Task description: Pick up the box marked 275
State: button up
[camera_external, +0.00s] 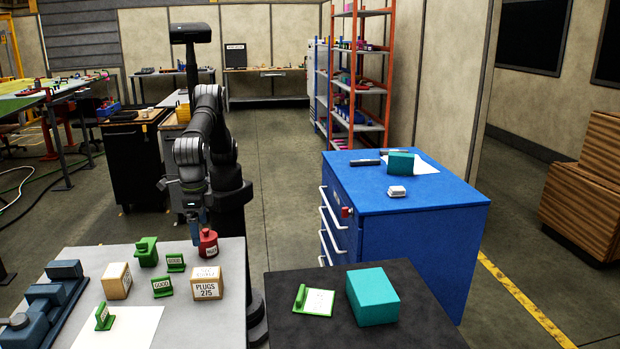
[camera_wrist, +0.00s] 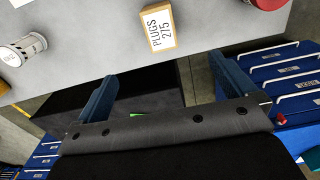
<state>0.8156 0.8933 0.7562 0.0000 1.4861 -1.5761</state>
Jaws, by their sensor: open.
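The box marked 275 (camera_external: 207,289) is a tan block with a white label reading PLUGS 275. It stands near the right edge of the light grey table (camera_external: 228,258). In the wrist view the box (camera_wrist: 160,29) lies at the top middle, beyond the fingertips and roughly in line with the gap between them. My gripper (camera_wrist: 162,68) shows two blue fingers spread wide with nothing between them. In the external view my gripper (camera_external: 195,228) hangs over the table's far edge, behind the box and apart from it.
A red labelled container (camera_external: 208,243) stands close behind the box, near my gripper. A second tan box (camera_external: 117,281), green stands marked GOOD (camera_external: 162,287) and a blue vise-like device (camera_external: 45,300) share the table. A black table (camera_external: 420,318) with a teal block (camera_external: 373,297) is to the right.

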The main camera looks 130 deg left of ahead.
aim_at(206, 271)
jog(key=s+a+f+m+t+h, duration=0.1)
jog(key=s+a+m+t+h, duration=0.1)
jog(key=m, duration=0.7)
jog(key=s+a+f+m+t+h, duration=0.1)
jog(key=s+a+m, duration=0.15)
jog(key=m, duration=0.65)
jog(key=x, duration=1.2)
jog(key=shift+d+r, duration=0.15)
jog(key=shift+d, duration=0.15)
jog(key=shift+x, duration=2.65)
jog(key=shift+a, duration=0.15)
jog(key=c, duration=1)
jog(key=shift+c, duration=0.6)
